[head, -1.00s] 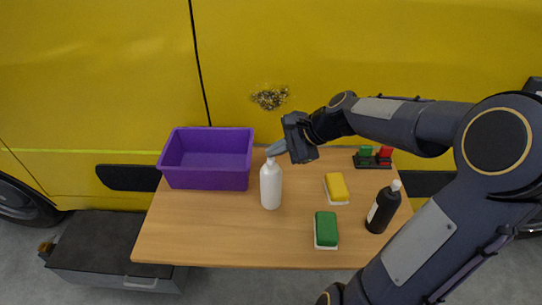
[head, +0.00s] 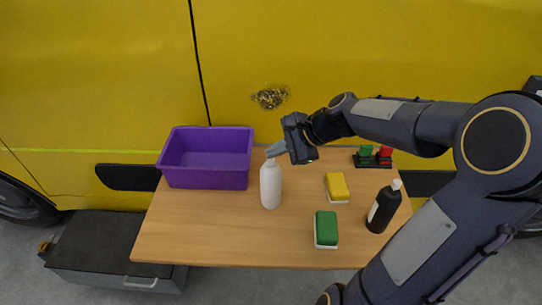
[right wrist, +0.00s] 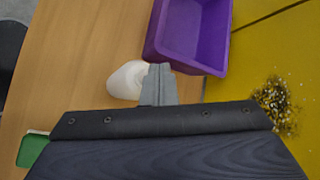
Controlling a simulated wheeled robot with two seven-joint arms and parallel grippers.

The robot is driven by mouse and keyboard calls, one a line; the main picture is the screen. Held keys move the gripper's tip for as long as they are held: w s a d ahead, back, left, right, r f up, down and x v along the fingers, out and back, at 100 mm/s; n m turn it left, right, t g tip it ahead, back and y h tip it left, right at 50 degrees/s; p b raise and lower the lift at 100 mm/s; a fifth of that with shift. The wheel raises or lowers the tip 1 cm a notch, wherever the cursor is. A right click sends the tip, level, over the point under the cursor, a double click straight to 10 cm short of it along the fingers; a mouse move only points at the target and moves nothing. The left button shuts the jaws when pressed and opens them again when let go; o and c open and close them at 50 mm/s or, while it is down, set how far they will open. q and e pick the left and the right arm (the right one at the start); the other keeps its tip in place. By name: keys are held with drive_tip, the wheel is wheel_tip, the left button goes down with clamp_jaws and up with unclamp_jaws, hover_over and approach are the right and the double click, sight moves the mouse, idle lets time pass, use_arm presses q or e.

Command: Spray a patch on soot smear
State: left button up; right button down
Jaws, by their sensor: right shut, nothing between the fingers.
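The soot smear (head: 270,97) is a dark, speckled patch on the yellow panel, above the table's back edge. It also shows at the right of the right wrist view (right wrist: 275,103). A white bottle (head: 270,186) stands upright on the table; it also shows in the right wrist view (right wrist: 127,80). My right gripper (head: 274,149) is shut and empty, with its grey fingertips at the bottle's top. Whether they touch it I cannot tell. The fingers (right wrist: 158,85) partly cover the bottle in the right wrist view. My left gripper is not in view.
A purple bin (head: 208,180) stands left of the bottle on the wooden table (head: 220,235). To the right are a yellow sponge (head: 337,187), a green sponge (head: 326,229), a black bottle (head: 384,208) and a red-and-green button box (head: 373,157). The table's front left is clear.

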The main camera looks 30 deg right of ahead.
sight(276, 165)
drive_tip(key=shift+f, duration=0.15)
drive_tip(key=shift+r+p, duration=0.4)
drive_tip(key=shift+p, duration=0.1)
wheel_tip(276, 165, up, 6)
drive_tip(key=p, duration=0.5)
idle(0.3)
idle(0.7)
